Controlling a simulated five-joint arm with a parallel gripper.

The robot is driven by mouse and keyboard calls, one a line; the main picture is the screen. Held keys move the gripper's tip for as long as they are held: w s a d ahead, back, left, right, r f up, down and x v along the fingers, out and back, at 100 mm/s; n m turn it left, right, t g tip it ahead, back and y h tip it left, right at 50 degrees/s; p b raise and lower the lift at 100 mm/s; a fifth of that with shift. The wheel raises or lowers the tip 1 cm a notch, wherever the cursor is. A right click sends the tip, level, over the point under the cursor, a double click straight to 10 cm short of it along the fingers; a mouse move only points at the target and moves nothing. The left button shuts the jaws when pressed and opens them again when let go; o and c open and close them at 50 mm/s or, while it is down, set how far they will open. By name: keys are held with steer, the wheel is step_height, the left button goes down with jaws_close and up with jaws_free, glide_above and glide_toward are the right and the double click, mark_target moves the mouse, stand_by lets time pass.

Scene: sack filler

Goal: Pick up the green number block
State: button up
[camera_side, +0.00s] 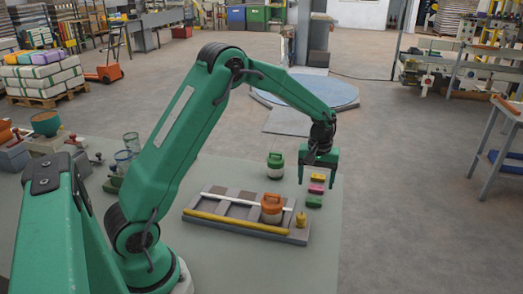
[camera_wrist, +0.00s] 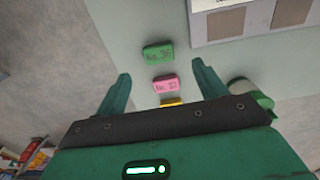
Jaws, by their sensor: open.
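The green number block (camera_side: 314,201) lies on the grey-green table near its right edge. In the wrist view the green number block (camera_wrist: 158,52) reads "No." and a number that looks like 35, ahead of my fingertips. A pink number block (camera_side: 316,189) lies just behind it; in the wrist view the pink block (camera_wrist: 166,85) sits between my fingers. A yellow block (camera_side: 317,178) lies behind the pink one, mostly hidden by my gripper in the wrist view. My gripper (camera_side: 317,182) is open and empty, pointing down above the row of blocks.
A tray (camera_side: 197,202) with a yellow bar, a white bar and an orange-lidded jar (camera_side: 271,208) stands left of the blocks. A green-lidded jar (camera_side: 275,165) stands behind the tray. A small yellow object (camera_side: 301,219) sits at the tray's right end. The table's right edge is close to the blocks.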

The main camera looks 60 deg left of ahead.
mark_target(314, 200)
steer(key=shift+f, duration=0.8)
steer(key=shift+w+f, duration=0.15)
steer(key=shift+f, duration=2.45)
steer(key=c, duration=1.1)
